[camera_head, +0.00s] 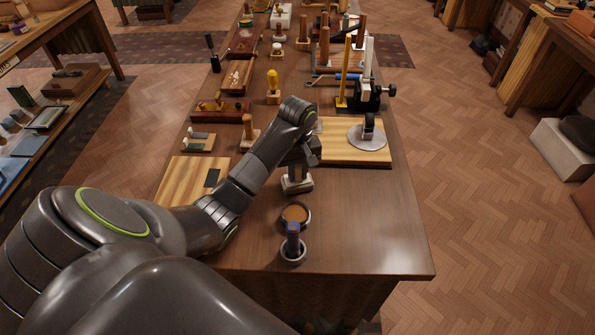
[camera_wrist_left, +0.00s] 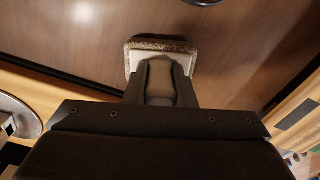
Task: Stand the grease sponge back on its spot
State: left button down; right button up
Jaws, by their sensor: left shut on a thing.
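The grease sponge (camera_head: 297,185) appears to be the small pale block with a brownish edge below my left gripper (camera_head: 299,163), over the front part of the long wooden table (camera_head: 370,220). I cannot tell whether the pad touches the table. No marked spot for it is clear. My right gripper is not in view.
A round tin with orange-brown contents (camera_head: 296,213) and a purple-handled tool in a round dish (camera_head: 293,243) stand nearer the front edge. A board with a metal disc (camera_head: 366,137) lies right, a striped board (camera_head: 185,178) left. The table's front right is clear.

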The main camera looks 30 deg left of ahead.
pick_arm(q)
jog(key=c, duration=1.1)
grip_release()
jog(key=shift+c, duration=0.2)
jog(key=shift+r+p, duration=0.9)
jog(key=shift+r, duration=0.55)
notch_tip(320, 180, up, 5)
jog(key=p, duration=0.4)
jog(key=shift+r+p, duration=0.1)
jog(key=shift+p, duration=0.25)
